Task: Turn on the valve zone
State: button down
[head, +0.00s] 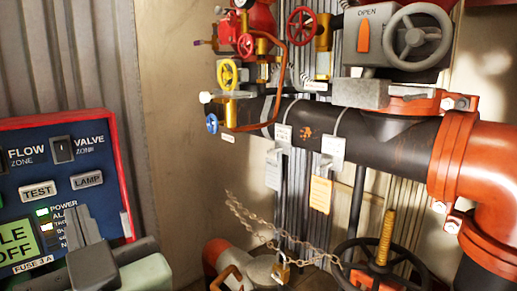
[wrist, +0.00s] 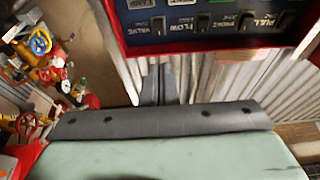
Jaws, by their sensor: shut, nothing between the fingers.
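The blue control panel (head: 75,200) with a red frame is at the left of the head view. Its dark rocker switch labelled VALVE ZONE (head: 63,149) is near the top right of the panel; I cannot tell its position. In the wrist view the panel is upside down along the top edge, with the valve switch (wrist: 158,25) at its left. My gripper (head: 84,212) is shut and empty, in front of the lower part of the panel and below the switch in the head view. Its closed fingers (wrist: 158,72) point towards the panel and appear apart from it.
The FLOW ZONE switch (head: 13,157) sits left of the valve switch, with TEST (head: 38,191) and LAMP (head: 87,180) buttons below. A dark pipe (head: 375,143), a grey handwheel (head: 416,37), small valves and a chain (head: 265,238) fill the right side.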

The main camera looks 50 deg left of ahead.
aim_at(62, 145)
jog(key=p+x, duration=0.5)
jog(key=x, duration=0.9)
jog(key=shift+w, duration=0.1)
